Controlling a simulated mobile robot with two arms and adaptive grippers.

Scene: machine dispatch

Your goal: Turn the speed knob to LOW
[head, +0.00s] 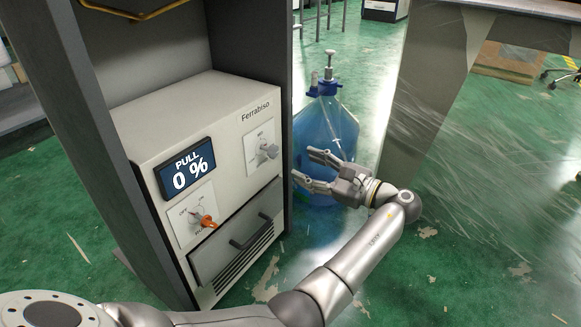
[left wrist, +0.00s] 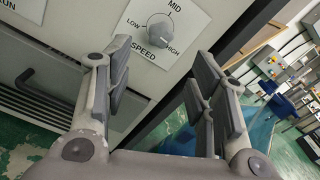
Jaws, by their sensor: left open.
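The grey speed knob (head: 267,152) sits on a white plate on the upper right of the machine's front. In the left wrist view the speed knob (left wrist: 160,29) shows with LOW to its left, MID above and HIGH to its right. My right gripper is not in view.
A dark cabinet side panel (head: 250,50) stands beside the machine. A blue bottle (head: 322,128) stands behind my left gripper.

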